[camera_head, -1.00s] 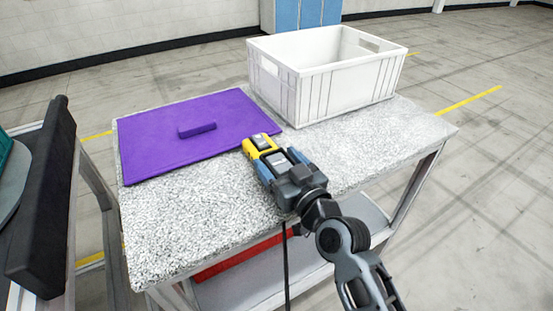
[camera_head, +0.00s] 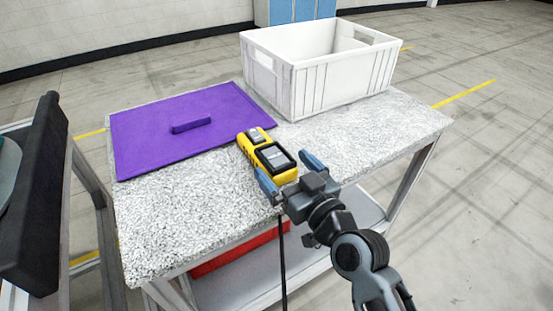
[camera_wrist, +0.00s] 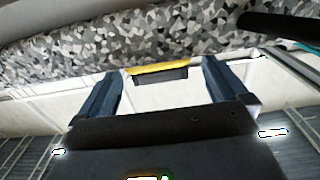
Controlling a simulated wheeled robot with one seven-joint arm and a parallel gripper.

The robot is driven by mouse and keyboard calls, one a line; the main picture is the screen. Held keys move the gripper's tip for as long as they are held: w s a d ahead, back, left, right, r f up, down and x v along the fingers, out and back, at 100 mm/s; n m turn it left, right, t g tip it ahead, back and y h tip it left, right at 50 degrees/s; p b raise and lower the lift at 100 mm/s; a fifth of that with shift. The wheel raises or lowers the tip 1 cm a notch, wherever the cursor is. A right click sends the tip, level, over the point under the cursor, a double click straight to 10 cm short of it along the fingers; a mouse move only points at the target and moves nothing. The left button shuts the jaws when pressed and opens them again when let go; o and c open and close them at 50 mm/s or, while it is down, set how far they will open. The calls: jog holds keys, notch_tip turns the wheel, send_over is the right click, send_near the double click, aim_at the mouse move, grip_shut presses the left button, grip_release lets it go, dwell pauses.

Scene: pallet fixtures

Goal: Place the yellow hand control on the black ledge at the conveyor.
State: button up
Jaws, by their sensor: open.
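The yellow hand control (camera_head: 268,152), with a dark face, lies at the front edge of the speckled tabletop (camera_head: 190,220), right of the purple board. My gripper (camera_head: 290,172) is open at its near end, one blue finger to each side, not closed on it. In the wrist view, the yellow end of the control (camera_wrist: 160,70) shows between the spread fingers (camera_wrist: 162,92). A black padded bar (camera_head: 38,200), apparently the ledge, stands at the far left beside a grey-teal surface, apart from the table.
A purple board (camera_head: 180,150) with a raised grip lies on the table. A white crate (camera_head: 315,85) stands behind it. A red item (camera_head: 240,252) is on the lower shelf. A black cable-like strip (camera_head: 283,265) hangs at the table's front. The tabletop's right side is clear.

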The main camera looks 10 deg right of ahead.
jog(key=b+v, duration=0.1)
jog(key=v, duration=0.6)
jog(key=shift+s, duration=0.15)
jog(key=s+d+f+m+g+h, duration=0.1)
jog(key=s+d+f+h, duration=0.15)
jog(key=s, duration=0.65)
jog(key=s+d+f+m+h, duration=0.2)
jog(key=s+d+f, duration=0.2)
jog(key=s, duration=0.5)
jog(key=s+r, duration=0.2)
jog(key=s, duration=0.6)
jog(key=s+d+r+g+h, duration=0.1)
jog(key=s+r, duration=0.2)
jog(key=s, duration=0.6)
jog(key=shift+r+m, duration=0.3)
